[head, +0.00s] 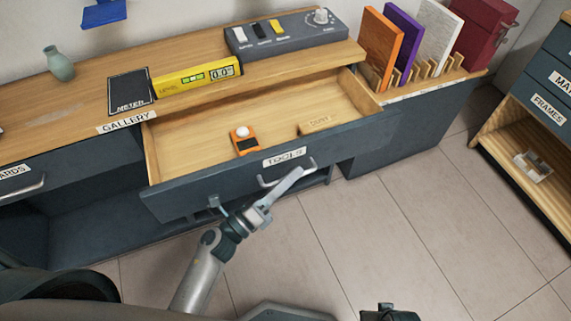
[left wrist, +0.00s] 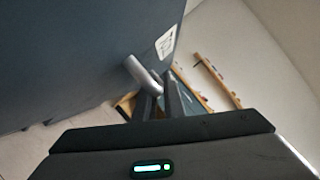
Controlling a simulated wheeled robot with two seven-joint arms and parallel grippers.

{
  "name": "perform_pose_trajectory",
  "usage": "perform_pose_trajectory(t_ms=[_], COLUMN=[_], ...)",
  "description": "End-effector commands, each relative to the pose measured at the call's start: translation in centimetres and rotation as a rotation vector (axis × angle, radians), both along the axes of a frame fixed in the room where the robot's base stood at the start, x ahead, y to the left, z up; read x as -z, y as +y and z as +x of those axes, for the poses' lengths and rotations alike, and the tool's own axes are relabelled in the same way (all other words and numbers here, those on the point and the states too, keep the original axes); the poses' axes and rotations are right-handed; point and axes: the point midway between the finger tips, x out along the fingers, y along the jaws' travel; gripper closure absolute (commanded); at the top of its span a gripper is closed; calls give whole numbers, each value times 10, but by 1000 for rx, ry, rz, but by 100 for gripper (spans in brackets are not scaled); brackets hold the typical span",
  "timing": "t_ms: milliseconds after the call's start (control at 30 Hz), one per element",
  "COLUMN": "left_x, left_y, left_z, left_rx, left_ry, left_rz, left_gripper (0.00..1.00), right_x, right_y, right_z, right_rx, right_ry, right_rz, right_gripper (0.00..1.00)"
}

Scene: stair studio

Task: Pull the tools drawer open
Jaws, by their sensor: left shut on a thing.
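The tools drawer (head: 225,185) stands pulled out from the dark counter, with its light wooden inside showing. Its front carries a "TOOLS" label (head: 284,157) and a metal bar handle (head: 266,183). My left gripper (head: 292,178) is shut on that handle. In the left wrist view the handle (left wrist: 138,74) runs between my left fingers (left wrist: 162,100), close to the dark drawer front (left wrist: 80,60). In the drawer lie an orange device with a white knob (head: 243,140) and a wooden block (head: 319,123). A dark part of my right gripper shows at the bottom edge; its fingers are hidden.
On the counter (head: 80,97) are a yellow level (head: 196,76), a black meter card (head: 129,92), a grey control box (head: 285,34) and a green vase (head: 59,64). Upright panels (head: 380,45) stand at right. A cabinet (head: 545,85) is far right. Tiled floor (head: 400,220) is clear.

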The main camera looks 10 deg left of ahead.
Motion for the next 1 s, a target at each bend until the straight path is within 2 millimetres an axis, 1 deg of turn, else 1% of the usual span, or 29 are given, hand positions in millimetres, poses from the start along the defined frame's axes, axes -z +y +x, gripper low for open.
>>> perform_pose_trajectory(t_ms=[367,400,433,833,1000], left_x=[1,1,1,0,2], left_y=[-1,-1,-1,-1,1], left_z=[-2,-2,-2,-2,-5], left_rx=[0,0,0,0,-1], left_ry=[2,2,2,0,1], left_rz=[1,1,1,0,0], left_gripper=[100,86,83,83,83], right_x=[0,0,0,0,1], right_y=[0,0,0,0,0], right_z=[1,1,1,1,0], right_rx=[-1,-1,-1,0,0], right_ry=[-1,-1,-1,-1,1], right_rz=[0,0,0,0,0], right_gripper=[69,69,69,69,69])
